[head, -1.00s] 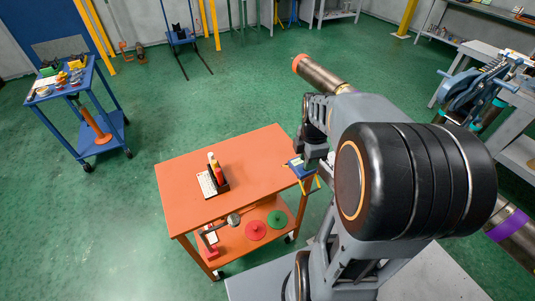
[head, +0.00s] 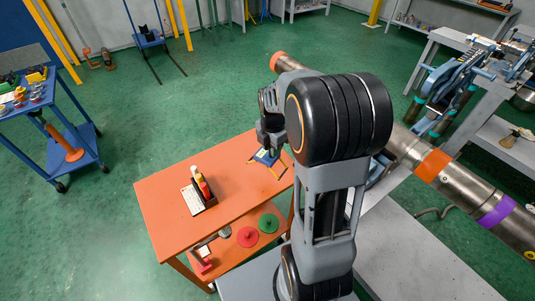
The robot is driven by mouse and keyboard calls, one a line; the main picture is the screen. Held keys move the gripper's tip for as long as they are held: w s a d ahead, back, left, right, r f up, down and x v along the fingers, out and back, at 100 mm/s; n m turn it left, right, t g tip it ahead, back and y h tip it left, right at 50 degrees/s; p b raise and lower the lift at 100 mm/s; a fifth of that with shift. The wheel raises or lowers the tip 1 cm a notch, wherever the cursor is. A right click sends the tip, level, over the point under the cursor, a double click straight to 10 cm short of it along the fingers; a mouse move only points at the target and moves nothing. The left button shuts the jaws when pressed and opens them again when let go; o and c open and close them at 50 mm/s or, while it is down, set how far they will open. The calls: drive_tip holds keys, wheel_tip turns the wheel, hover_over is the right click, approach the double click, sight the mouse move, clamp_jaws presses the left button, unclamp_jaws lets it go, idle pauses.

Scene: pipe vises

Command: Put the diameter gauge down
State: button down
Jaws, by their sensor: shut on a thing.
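The diameter gauge (head: 265,159), a small blue body with thin yellow legs, is at the far right corner of the orange cart's top (head: 225,172). My gripper (head: 271,149) is above it, pointing down and shut on the gauge. The fingertips are small and partly hidden by my wrist. I cannot tell whether the gauge touches the cart top or hangs just above it.
A tray of marker bottles (head: 200,188) stands mid-cart. Red (head: 247,236) and green (head: 268,223) discs lie on the lower shelf. A long banded pipe (head: 437,165) runs behind my arm to the right. A blue cart (head: 75,137) stands left. The cart top's left part is clear.

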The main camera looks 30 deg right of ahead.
sight(268, 155)
drive_tip(key=shift+w+a+f, duration=0.2)
drive_tip(key=shift+w+f, duration=1.05)
drive_tip(key=shift+f, duration=1.7)
drive_tip(key=shift+f, duration=0.1)
drive_tip(key=shift+f, duration=0.1)
drive_tip(key=c, duration=0.9)
unclamp_jaws()
drive_tip(key=shift+o, duration=0.2)
